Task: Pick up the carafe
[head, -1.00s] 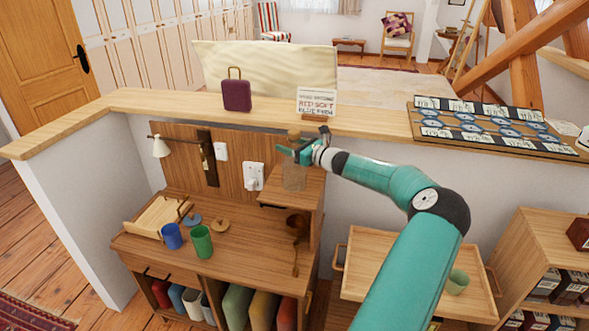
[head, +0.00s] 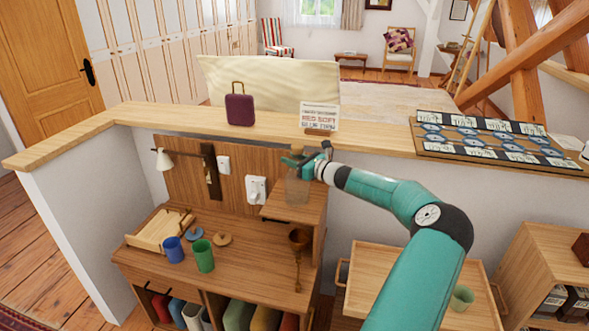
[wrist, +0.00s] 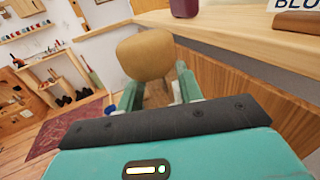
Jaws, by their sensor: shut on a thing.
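The carafe (head: 297,190) is a see-through, greyish vessel at the small raised wooden shelf (head: 280,210) in the head view. My gripper (head: 304,162) is shut on its upper part from the right side. In the wrist view, a large rounded tan stopper (wrist: 146,55) stands over the carafe's neck, between the two green fingers of my gripper (wrist: 156,93). The carafe looks upright. Its base is faint, and I cannot tell whether it touches the shelf.
A wooden ledge (head: 385,142) runs close behind, with a purple bag (head: 239,108) and a small sign (head: 319,117). Below are a blue cup (head: 173,249), a green cup (head: 204,256) and a brown goblet-like thing (head: 299,238). A wooden tray (head: 395,285) stands lower right.

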